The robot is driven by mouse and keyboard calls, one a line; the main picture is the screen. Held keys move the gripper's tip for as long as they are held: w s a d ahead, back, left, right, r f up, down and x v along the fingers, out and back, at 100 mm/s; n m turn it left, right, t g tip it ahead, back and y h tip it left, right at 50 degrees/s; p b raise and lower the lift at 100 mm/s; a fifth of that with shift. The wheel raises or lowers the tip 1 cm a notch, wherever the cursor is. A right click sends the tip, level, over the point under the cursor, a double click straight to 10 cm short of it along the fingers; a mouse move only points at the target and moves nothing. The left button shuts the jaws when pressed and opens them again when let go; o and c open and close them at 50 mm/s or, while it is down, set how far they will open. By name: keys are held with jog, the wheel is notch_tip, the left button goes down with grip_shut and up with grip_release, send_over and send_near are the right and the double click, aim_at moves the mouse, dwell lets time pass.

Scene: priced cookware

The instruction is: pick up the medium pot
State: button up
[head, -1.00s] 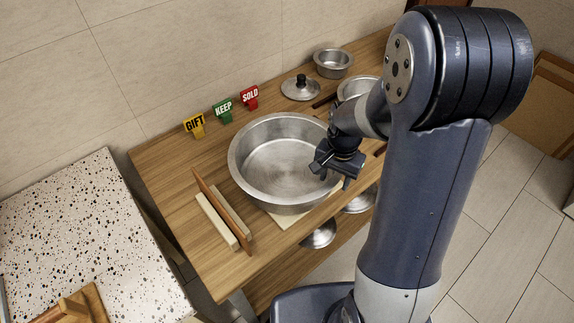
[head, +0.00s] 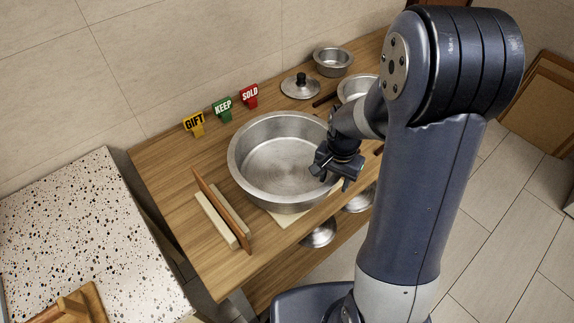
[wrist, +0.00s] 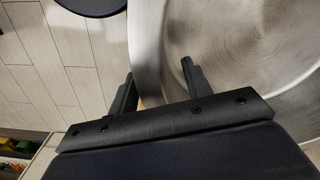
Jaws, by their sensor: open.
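Several steel pots stand on the wooden table. The largest in view is a wide pot (head: 270,160) near the front. A smaller pot (head: 355,88), partly hidden by my arm, looks mid-sized, and a still smaller pot (head: 333,62) stands at the back. My gripper (head: 334,178) is open at the right front rim of the wide pot. In the wrist view, my gripper (wrist: 158,70) has one finger outside and one over the inside of the wide pot (wrist: 235,50), with the rim between them. I cannot tell whether either finger touches.
GIFT (head: 194,123), KEEP (head: 223,109) and SOLD (head: 249,96) tags stand along the back. A lid (head: 301,86) lies beside the smallest pot. A wooden rack (head: 225,215) is at the left front. More lids (head: 320,233) show below the table edge.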

jog(key=shift+c, duration=0.5)
grip_shut()
